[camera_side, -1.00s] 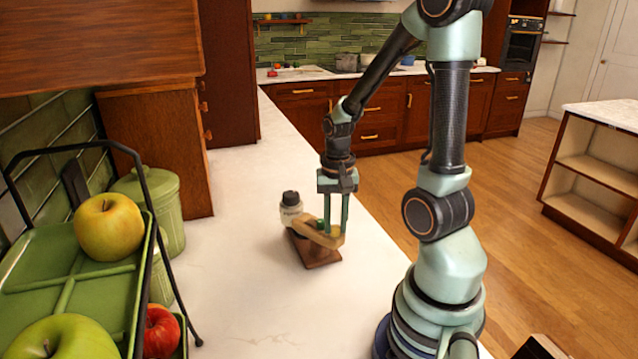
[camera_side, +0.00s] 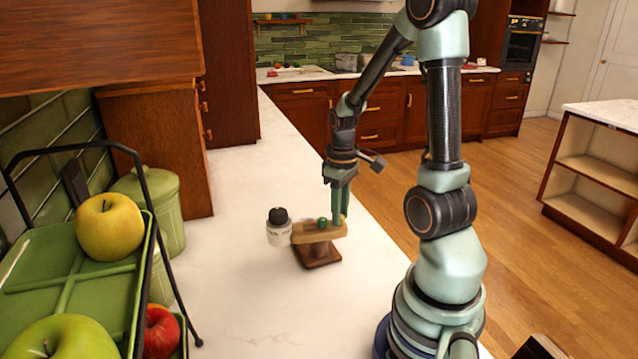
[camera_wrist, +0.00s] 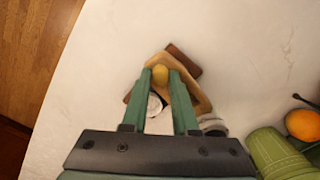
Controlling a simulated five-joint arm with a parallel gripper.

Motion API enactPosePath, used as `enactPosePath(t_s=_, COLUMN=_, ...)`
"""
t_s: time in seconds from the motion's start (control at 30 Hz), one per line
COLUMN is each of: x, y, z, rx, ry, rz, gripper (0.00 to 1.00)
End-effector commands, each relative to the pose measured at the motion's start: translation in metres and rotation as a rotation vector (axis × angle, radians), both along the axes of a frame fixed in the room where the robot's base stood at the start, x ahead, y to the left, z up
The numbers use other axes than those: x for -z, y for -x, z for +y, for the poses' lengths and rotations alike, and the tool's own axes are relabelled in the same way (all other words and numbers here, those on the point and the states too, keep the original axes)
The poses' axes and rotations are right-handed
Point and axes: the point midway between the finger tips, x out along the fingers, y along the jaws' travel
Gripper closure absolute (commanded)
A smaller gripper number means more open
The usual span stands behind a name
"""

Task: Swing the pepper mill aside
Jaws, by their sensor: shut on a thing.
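The pepper mill (camera_side: 279,230) has a pale body and a dark top. It sits upright at the left end of a light wooden swing arm (camera_side: 305,232), above a dark wooden base (camera_side: 318,256). My gripper (camera_side: 341,215) points down at the arm's right end. In the wrist view, my gripper's fingertips (camera_wrist: 160,76) close on a small yellowish knob (camera_wrist: 160,74) on the wooden arm (camera_wrist: 196,98). A pale round piece, probably the mill (camera_wrist: 212,124), shows at the lower right. A small green ball (camera_side: 322,223) shows on the arm; I cannot tell what it is.
The white counter (camera_side: 235,290) is clear around the base. At left are a green canister (camera_side: 160,205) and a green fruit rack (camera_side: 95,300) with apples. The counter's edge drops to the wooden floor on the right.

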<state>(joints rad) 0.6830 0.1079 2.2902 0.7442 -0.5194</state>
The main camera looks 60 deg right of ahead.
Motion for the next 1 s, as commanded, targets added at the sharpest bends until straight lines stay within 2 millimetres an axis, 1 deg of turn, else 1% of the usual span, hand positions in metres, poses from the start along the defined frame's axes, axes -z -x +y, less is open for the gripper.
enactPosePath(t_s=0.2, x=-0.0004, y=-0.0046, z=-0.0053, rx=-0.123, ry=0.002, rz=-0.003, gripper=1.0)
enactPosePath(t_s=0.4, x=-0.0005, y=-0.0067, z=-0.0073, rx=-0.186, ry=0.002, rz=-0.003, gripper=1.0)
enactPosePath(t_s=0.97, x=-0.0006, y=-0.0081, z=-0.0082, rx=-0.212, ry=0.003, rz=-0.004, gripper=1.0)
enactPosePath(t_s=1.0, x=-0.0006, y=-0.0082, z=-0.0082, rx=-0.212, ry=0.004, rz=-0.005, gripper=0.57)
